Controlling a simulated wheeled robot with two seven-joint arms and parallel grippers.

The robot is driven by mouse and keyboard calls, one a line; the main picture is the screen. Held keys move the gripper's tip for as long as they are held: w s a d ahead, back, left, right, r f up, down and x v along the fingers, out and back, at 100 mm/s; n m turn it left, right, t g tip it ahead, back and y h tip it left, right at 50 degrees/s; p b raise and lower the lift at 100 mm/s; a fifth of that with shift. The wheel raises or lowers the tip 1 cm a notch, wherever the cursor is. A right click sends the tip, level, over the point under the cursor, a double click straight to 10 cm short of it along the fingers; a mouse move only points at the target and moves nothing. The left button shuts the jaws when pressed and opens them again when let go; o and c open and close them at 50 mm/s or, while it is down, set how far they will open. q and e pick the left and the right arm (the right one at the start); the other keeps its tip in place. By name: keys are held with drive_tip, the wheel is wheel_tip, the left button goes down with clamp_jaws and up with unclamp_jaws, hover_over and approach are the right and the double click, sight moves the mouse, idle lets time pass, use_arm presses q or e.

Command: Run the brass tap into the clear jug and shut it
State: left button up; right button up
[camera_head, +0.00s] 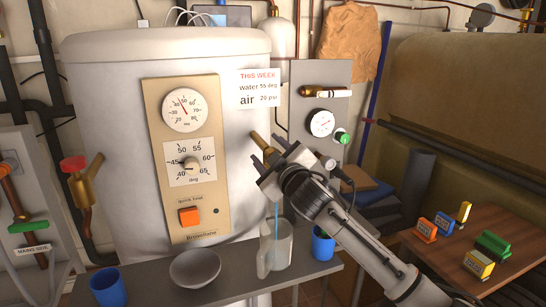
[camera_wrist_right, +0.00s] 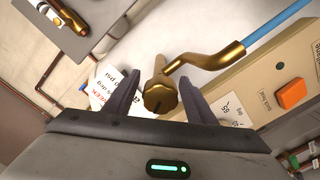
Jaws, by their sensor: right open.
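The brass tap (camera_wrist_right: 160,94) sticks out from the boiler's side; in the head view only its brass end (camera_head: 261,142) shows, the rest hidden by my gripper. Its spout (camera_wrist_right: 213,59) lets out a blue stream of water (camera_wrist_right: 275,32). The stream (camera_head: 277,209) falls into the clear jug (camera_head: 280,246) on the shelf. The water level inside is hard to tell. My right gripper (camera_head: 268,153) is open, its fingers on either side of the tap's round knob in the right wrist view (camera_wrist_right: 158,86). Contact with the knob cannot be told. My left gripper is out of view.
On the grey shelf (camera_head: 232,280), a bowl (camera_head: 195,268) and a blue cup (camera_head: 108,287) stand left of the jug, another blue cup (camera_head: 322,244) right. A red-handled brass valve (camera_head: 83,190) juts out at left. A wooden table (camera_head: 450,243) with coloured blocks is right.

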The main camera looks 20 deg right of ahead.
drive_tip(key=s, duration=1)
drive_tip(key=shift+d, duration=0.2)
drive_tip(key=s+f+m+g, duration=0.25)
drive_tip(key=s+f, duration=0.45)
drive_tip(key=f, duration=0.4)
drive_tip(key=s+f+m+g, duration=0.1)
drive_tip(key=s+f+g, duration=0.3)
drive_tip(key=s+f, duration=0.45)
drive_tip(key=s+f+m+g, duration=0.1)
drive_tip(key=s+f+g, duration=0.2)
drive_tip(key=s+f, duration=0.35)
drive_tip(key=s+f+m+g, duration=0.15)
drive_tip(key=s+f, duration=0.25)
drive_tip(key=s, duration=0.6)
drive_tip(key=s+f+m+g, duration=0.1)
drive_tip(key=s+f+g, duration=0.2)
drive_tip(key=s+f, duration=0.35)
drive_tip(key=w+a+f+t+y, duration=0.2)
drive_tip(key=a+f+t, duration=0.2)
drive_tip(key=f, duration=0.5)
drive_tip(key=shift+w+a+n+t, duration=0.3)
drive_tip(key=shift+w+a, duration=0.1)
drive_tip(key=shift+a, duration=0.4)
